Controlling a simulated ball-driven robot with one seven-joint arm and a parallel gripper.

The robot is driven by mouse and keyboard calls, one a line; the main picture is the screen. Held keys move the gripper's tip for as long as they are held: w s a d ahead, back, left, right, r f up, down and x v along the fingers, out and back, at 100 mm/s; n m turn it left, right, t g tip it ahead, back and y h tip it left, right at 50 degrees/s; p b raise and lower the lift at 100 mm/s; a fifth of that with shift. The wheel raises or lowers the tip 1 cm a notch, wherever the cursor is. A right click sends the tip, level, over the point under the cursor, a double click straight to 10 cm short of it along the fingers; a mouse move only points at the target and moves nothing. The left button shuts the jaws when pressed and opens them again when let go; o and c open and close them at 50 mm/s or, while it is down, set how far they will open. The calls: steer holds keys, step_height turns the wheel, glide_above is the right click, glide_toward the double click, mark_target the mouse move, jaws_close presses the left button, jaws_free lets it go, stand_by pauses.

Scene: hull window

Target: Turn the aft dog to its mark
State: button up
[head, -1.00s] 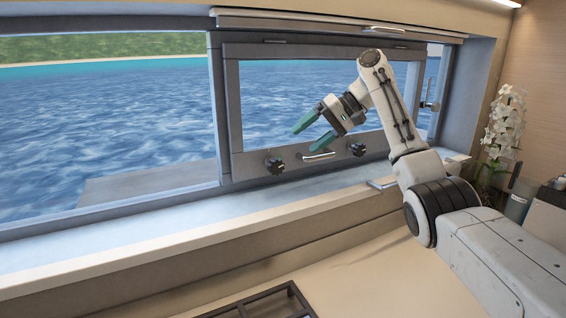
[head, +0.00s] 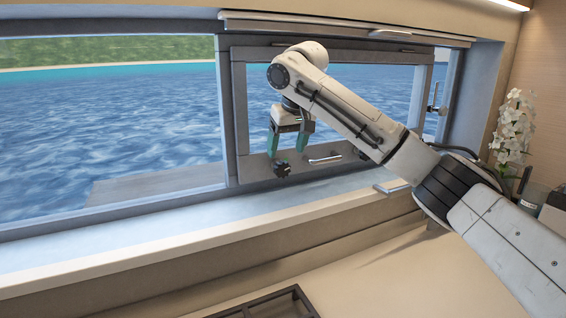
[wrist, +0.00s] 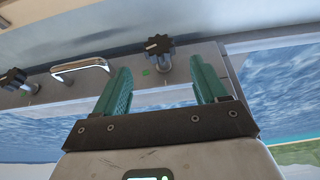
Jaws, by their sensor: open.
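Two black lobed knobs, the dogs, sit on the window's lower frame with a silver handle (head: 325,159) between them. The pictures do not show which is the aft one. The left knob (head: 282,169) is in clear view in the head view; the other is mostly behind my arm. My gripper (head: 287,153) is open, its green fingers pointing down just above the left knob. In the wrist view, which is turned over, that knob (wrist: 160,44) lies beyond and between the fingertips, apart from both. A green mark (wrist: 147,72) shows near it. The other knob (wrist: 12,78) is at the left edge.
A dark divided tray (head: 265,303) lies on the counter at the bottom. A white orchid (head: 513,125) stands at the right. A silver latch handle (head: 391,188) juts from the sill under my arm.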

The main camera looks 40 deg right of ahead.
mark_target(284, 162)
steer(key=shift+p+x, duration=0.45)
steer(key=shift+x, duration=2.75)
steer(key=shift+c, duration=0.5)
steer(key=c, duration=1)
steer(key=shift+o, duration=0.2)
steer(key=p, duration=0.1)
steer(key=r+p, duration=0.1)
steer(key=shift+w+a+y+p, duration=0.15)
steer(key=shift+y+p, duration=0.15)
steer(key=shift+p, duration=0.1)
steer(key=shift+d+f+t+y+p, duration=0.3)
steer(key=shift+y+p, duration=0.1)
steer(key=shift+p, duration=0.55)
steer(key=o, duration=1.1)
steer(key=shift+f, duration=0.2)
steer(key=shift+c, duration=0.2)
steer(key=shift+r, duration=0.1)
steer(key=b+v, duration=0.2)
steer(key=v, duration=0.8)
steer(key=shift+s+r, duration=0.25)
steer(key=shift+r, duration=0.05)
